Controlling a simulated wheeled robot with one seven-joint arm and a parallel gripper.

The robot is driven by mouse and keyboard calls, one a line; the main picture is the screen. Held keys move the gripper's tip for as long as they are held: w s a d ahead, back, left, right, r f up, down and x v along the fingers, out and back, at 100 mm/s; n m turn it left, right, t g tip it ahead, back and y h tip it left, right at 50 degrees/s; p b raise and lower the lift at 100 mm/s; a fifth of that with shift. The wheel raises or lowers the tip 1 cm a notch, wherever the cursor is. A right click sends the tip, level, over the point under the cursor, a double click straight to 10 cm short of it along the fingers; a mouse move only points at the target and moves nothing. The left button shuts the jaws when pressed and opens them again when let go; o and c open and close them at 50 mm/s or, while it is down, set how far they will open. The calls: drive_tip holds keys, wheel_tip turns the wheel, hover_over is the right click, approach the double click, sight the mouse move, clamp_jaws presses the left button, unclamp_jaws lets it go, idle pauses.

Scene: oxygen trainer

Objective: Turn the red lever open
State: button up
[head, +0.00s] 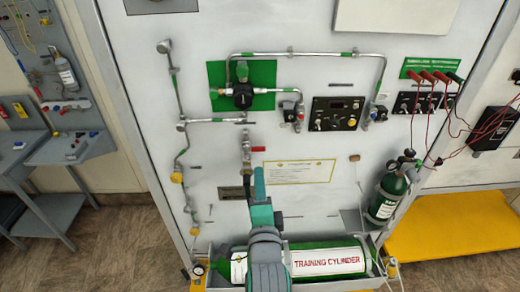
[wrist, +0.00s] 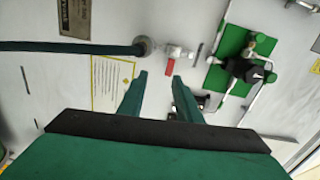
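The red lever (head: 258,149) is a short red handle on a silver valve (head: 246,152), below the green plate on the white panel. In the head view it points to the right, across the vertical pipe line. It also shows in the wrist view (wrist: 169,68), just beyond my fingertips and nearer the right one. My gripper (head: 262,190) is below the lever in the head view. In the wrist view my two green fingers (wrist: 157,82) are apart with nothing between them. They appear clear of the lever.
A black regulator (head: 243,95) sits on the green plate above the valve. A dark hose (wrist: 70,48) runs to the valve. A yellow-bordered notice (head: 300,172) is to the right. A training cylinder (head: 325,262) lies below, and a small green cylinder (head: 388,195) stands at right.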

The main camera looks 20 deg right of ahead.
sight(261, 150)
drive_tip(key=shift+m, duration=0.5)
drive_tip(key=x, duration=0.4)
drive_tip(key=r+x, duration=0.1)
drive_tip(key=x, duration=0.2)
drive_tip(key=d+r+x, duration=0.1)
drive_tip(key=x, duration=0.3)
drive_tip(key=shift+w+r, duration=0.2)
clamp_jaws()
